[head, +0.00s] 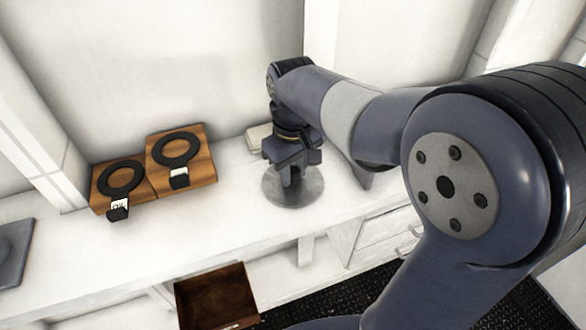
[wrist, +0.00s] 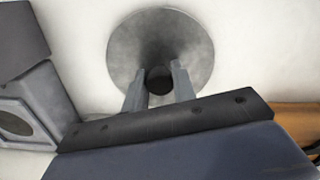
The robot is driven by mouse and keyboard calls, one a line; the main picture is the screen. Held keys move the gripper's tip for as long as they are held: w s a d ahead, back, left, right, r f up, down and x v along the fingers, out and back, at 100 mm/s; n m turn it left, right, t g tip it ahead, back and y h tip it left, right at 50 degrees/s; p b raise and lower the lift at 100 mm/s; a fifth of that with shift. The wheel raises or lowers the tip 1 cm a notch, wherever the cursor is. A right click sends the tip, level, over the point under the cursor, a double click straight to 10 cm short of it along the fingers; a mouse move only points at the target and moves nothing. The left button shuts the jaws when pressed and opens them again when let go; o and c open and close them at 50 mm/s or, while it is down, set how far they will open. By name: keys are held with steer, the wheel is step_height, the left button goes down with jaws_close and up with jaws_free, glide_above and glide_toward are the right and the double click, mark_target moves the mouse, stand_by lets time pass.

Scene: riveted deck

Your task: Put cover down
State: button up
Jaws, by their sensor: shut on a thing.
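The cover (head: 293,190) is a grey metal disc with a dark knob at its middle, on or just over the white counter in the head view. It also shows in the wrist view (wrist: 185,45), where its round plate slopes in to the knob. My gripper (head: 291,180) is above the disc, pointing down, with its fingers shut on the knob. In the wrist view the two fingers (wrist: 158,88) stand on either side of the knob. Whether the rim touches the counter, and what is under the cover, I cannot tell.
Two wooden boards (head: 208,166) (head: 102,192) with black rings and small tags stand to the left on the counter (head: 150,240). A small pale block (head: 257,137) is behind my gripper. A brown open box (head: 215,298) is below the front edge. A grey panel (head: 14,252) is far left.

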mark_target(293, 170)
steer(key=o, duration=0.6)
steer(key=shift+f, duration=0.15)
steer(key=shift+c, duration=0.2)
steer(key=o, duration=0.5)
steer(key=shift+c, duration=0.2)
step_height(293, 170, up, 12)
steer(key=shift+r+p, duration=0.2)
steer(key=shift+p, duration=0.1)
